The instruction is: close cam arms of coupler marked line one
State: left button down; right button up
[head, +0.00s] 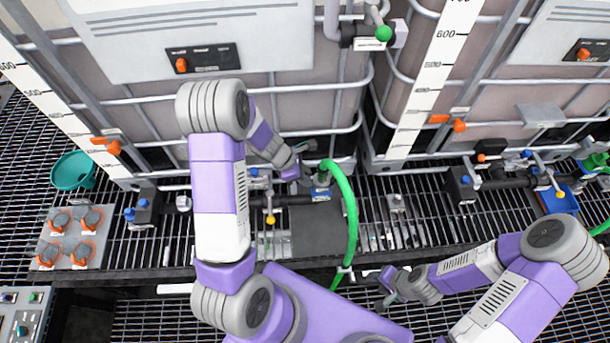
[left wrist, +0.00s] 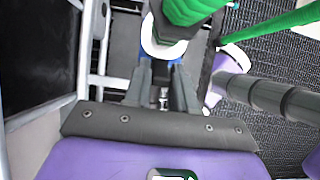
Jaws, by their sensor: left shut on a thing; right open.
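The coupler (head: 321,192) sits at the end of a green hose (head: 348,205), beside the dark pipe (head: 292,200) below the left tank. It also shows in the left wrist view as a dark body with a white ring (left wrist: 160,45) under the hose. Small blue parts, seemingly its cam arms (left wrist: 178,62), show close to my fingertips. My left gripper (head: 306,172) is shut on the coupler, with its two fingers spread around it; the exact contact is partly hidden. No line marking is readable. My right gripper (head: 383,287) is open and empty near the front edge of the grating.
A second pipe outlet (head: 500,184) and a blue tray (head: 557,199) are at the right. A plate with orange rings (head: 72,238) and a green funnel (head: 73,171) are at the left. Tank cages (head: 330,130) stand close behind.

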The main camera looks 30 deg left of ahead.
pick_arm(q)
jog(key=c, duration=1)
grip_release()
jog(key=v, duration=0.7)
jog(key=shift+r, duration=0.2)
jog(key=shift+s+a, duration=0.1)
